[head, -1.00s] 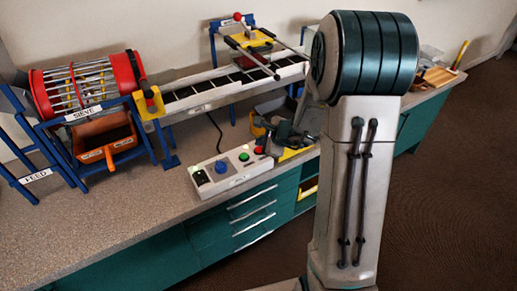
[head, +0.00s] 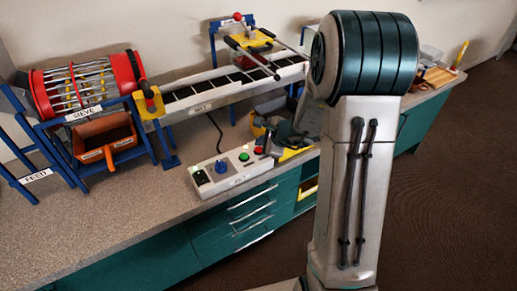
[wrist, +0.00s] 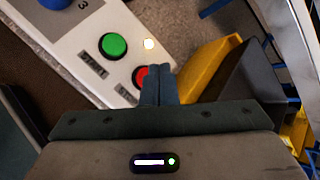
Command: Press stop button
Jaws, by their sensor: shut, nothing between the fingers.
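The white control box (head: 232,180) lies on the worktop near its front edge. Its red stop button (wrist: 140,77) is at the right end, beside the green button (wrist: 113,45); the red one also shows in the head view (head: 258,150). My gripper (wrist: 158,72) is shut and empty. Its fingertips overlap the right side of the red button in the wrist view and hide part of it. I cannot tell whether they touch it. In the head view my gripper (head: 269,139) is just right of the box's end.
A blue knob (head: 221,167) sits on the box. A small lamp (wrist: 149,43) near the red button is lit. A yellow-edged dark container (wrist: 208,67) stands close right of my fingers. Behind are the conveyor (head: 205,96) and the red sieve drum (head: 45,94). The worktop left of the box is clear.

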